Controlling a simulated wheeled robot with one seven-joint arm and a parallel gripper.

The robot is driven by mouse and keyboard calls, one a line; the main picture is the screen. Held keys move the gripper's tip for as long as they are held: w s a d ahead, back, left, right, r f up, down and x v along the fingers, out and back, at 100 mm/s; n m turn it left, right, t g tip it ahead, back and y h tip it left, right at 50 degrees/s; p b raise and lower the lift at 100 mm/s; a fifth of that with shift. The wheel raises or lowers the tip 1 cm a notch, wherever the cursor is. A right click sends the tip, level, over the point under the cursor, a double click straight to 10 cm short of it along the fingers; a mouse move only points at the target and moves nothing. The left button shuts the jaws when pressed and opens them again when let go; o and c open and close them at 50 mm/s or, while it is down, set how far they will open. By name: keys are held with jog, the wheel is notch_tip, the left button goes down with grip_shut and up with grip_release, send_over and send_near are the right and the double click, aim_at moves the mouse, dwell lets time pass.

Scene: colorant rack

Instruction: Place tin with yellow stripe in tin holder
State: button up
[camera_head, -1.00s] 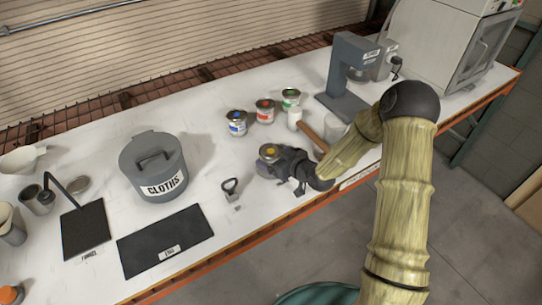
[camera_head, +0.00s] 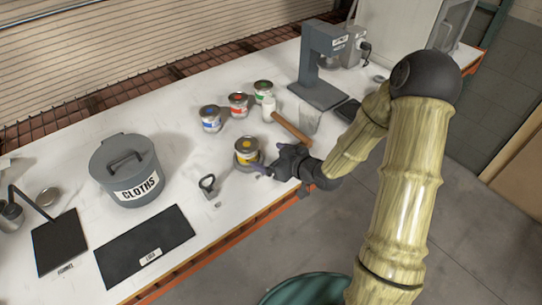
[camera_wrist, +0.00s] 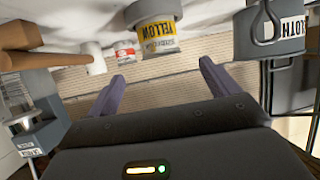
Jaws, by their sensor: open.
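In the wrist view, which is upside down, the yellow tin (camera_wrist: 158,42) is ahead of my gripper (camera_wrist: 160,75). The two purple fingers are spread wide with nothing between them, and the tin appears to be beyond their tips.
Blue (camera_head: 210,119), red (camera_head: 238,105) and green (camera_head: 264,91) tins stand behind. A mallet (camera_head: 288,125) lies to the right. A small black-looped object (camera_head: 207,185), the CLOTHS bin (camera_head: 128,172) and a black mat (camera_head: 145,245) are to the left.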

jog(key=s+d+r+m+g+h, duration=0.3)
jog(key=s+d+m+h, duration=0.1)
jog(key=s, duration=0.5)
jog(key=s+d+r+m+g+h, duration=0.3)
jog(key=s+d+m+g+h, duration=0.1)
jog(key=s, duration=0.6)
jog(key=d+h, duration=0.1)
jog(key=d, duration=0.1)
jog(key=shift+d, duration=0.3)
